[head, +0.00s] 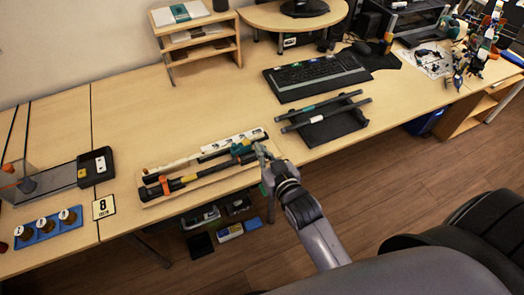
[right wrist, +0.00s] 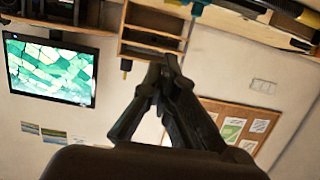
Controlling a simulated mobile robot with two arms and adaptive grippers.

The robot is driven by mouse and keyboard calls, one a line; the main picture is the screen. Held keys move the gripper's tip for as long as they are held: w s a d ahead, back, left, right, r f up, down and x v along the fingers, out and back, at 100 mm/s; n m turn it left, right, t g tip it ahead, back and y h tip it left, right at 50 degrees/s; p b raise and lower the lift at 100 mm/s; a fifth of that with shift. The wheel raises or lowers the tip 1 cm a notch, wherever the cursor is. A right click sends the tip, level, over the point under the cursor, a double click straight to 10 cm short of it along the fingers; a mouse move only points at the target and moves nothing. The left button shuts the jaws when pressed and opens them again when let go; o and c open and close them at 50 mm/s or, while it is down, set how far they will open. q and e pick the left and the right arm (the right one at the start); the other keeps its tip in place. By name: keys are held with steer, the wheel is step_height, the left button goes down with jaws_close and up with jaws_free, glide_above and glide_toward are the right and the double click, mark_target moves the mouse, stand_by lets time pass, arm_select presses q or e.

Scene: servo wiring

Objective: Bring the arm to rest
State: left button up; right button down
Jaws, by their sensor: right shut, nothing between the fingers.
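My right gripper (head: 260,152) is at the front edge of the bench, by the right end of the wooden tray (head: 190,195). Its fingers are shut with nothing seen between them. The right wrist view shows the closed fingers (right wrist: 165,70) against a wall. My right arm reaches in from the lower right of the head view. My left gripper is out of view.
The tray holds dark bars with orange and teal parts. A black rack with two rods (head: 325,115), a keyboard (head: 315,75), a blue block with several round pieces (head: 48,226) and a number 8 card (head: 104,207) are on the bench. Floor (head: 410,175) is open in front.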

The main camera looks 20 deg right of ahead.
stand_by(0.3)
steer(key=s+d+f+n+g, duration=0.1)
steer(key=s+f+g, duration=0.1)
steer(key=s+g, duration=0.65)
steer(key=s+d+f+n+g, duration=0.1)
steer(key=s+f+g, duration=0.15)
steer(key=s, duration=1.15)
step_height(320, 180, down, 25)
steer(key=s+g, duration=0.1)
steer(key=g, duration=0.1)
steer(key=s+d+f+g, duration=0.1)
steer(key=s+d+f, duration=0.2)
steer(key=s+f, duration=1.4)
steer(key=shift+s+h, duration=0.2)
steer(key=shift+h, duration=0.1)
